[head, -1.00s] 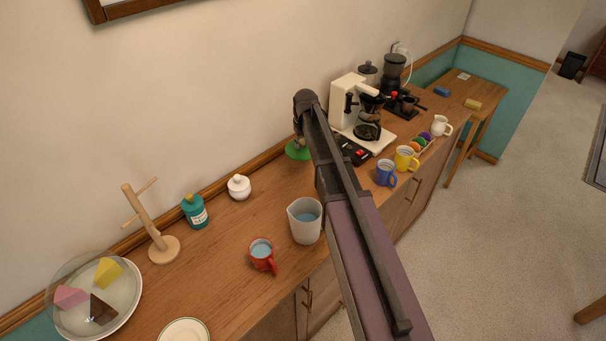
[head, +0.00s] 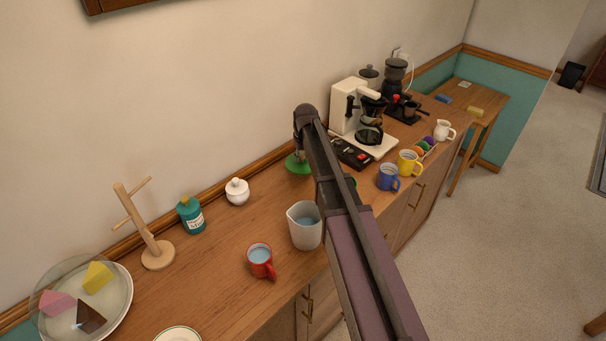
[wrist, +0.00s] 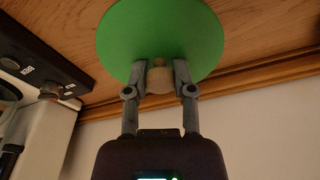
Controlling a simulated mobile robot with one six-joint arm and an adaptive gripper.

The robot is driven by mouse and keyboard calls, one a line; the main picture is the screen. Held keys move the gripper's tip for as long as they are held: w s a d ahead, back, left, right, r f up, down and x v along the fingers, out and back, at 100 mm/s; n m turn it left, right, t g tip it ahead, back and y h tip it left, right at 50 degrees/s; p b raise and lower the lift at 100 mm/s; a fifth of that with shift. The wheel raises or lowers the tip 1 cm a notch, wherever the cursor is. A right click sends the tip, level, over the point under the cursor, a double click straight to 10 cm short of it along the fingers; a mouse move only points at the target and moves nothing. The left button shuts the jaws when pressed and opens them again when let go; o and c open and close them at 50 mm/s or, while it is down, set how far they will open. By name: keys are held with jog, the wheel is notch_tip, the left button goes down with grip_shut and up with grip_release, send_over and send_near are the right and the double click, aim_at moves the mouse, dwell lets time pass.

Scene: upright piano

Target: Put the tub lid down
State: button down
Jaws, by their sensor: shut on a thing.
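The tub lid is a flat green disc (head: 297,165) with a pale wooden knob. In the head view it is over the back of the wooden counter, left of the white coffee machine. The wrist view shows the disc (wrist: 160,28) close to the wood, its knob (wrist: 159,79) between the fingers. My gripper (wrist: 160,72) is shut on the knob. I cannot tell whether the disc touches the counter. My arm hides part of the counter beside it. A sliver of green (head: 353,182) shows right of my arm; I cannot tell what it is.
Bare wood lies between the pot and the lid.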

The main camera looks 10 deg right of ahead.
aim_at(303, 163)
jog(key=shift+f+b, duration=0.5)
jog(key=shift+f, duration=0.3)
jog(key=shift+f+b, duration=1.85)
jog(key=shift+f, duration=0.05)
jog(key=shift+f, duration=0.1)
jog(key=shift+c, duration=2.2)
grip_release()
jog(key=shift+r, duration=0.2)
jog(key=r+p, duration=0.4)
jog(key=s+r+p, duration=0.1)
jog(key=r+p, duration=0.6)
jog(key=p, duration=0.1)
jog(key=shift+s+d+r, duration=0.2)
jog(key=shift+s+r, duration=0.2)
